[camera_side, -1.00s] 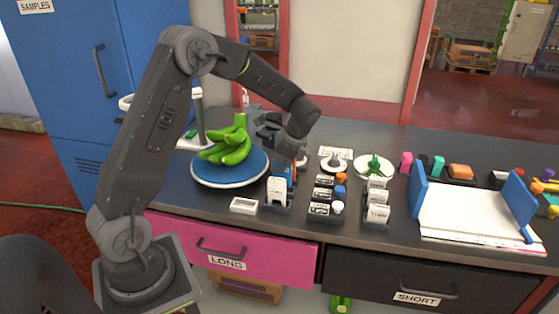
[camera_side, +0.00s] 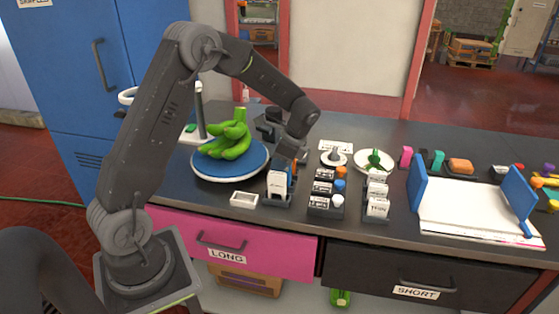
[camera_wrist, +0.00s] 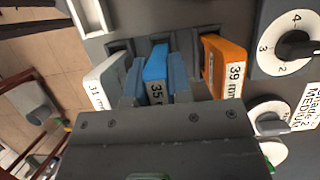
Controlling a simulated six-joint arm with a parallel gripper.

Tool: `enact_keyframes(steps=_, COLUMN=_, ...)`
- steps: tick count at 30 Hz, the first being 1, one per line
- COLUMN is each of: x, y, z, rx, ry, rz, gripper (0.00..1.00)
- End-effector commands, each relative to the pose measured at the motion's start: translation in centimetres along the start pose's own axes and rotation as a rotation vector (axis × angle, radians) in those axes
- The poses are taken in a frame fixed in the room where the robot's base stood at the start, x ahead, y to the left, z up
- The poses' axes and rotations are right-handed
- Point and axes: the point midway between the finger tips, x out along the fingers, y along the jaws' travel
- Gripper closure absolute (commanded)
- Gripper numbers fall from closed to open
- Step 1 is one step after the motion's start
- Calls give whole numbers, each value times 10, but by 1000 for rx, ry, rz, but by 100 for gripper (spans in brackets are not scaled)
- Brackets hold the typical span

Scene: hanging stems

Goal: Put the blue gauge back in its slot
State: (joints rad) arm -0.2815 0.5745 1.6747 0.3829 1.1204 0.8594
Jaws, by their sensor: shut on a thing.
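The blue gauge (camera_wrist: 156,65), marked 35, is between my gripper's two fingers (camera_wrist: 155,82) in the wrist view, and the gripper is shut on it. Its far end is at the middle slot of the dark gauge rack (camera_wrist: 125,22), between a white gauge marked 31 (camera_wrist: 101,82) and an orange gauge marked 39 (camera_wrist: 224,66). How deep it sits is hidden. In the side view, my gripper (camera_side: 288,158) is low over the rack (camera_side: 279,203), behind the white gauge (camera_side: 277,184). The blue gauge is mostly hidden there.
Labelled block holders (camera_side: 325,207) stand close on the right. A dial (camera_wrist: 290,45) is beside the rack in the wrist view.

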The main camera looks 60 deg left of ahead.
Motion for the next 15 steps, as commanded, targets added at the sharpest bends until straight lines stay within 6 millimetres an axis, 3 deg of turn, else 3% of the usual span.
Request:
enact_keyframes(steps=12, x=12, y=0, z=-5, rx=0, ry=-1, rz=1, gripper=100)
enact_keyframes(steps=13, x=12, y=0, z=-5, rx=0, ry=-1, rz=0, gripper=80)
enact_keyframes(steps=15, x=11, y=0, z=-4, rx=0, ry=0, rz=0, gripper=74)
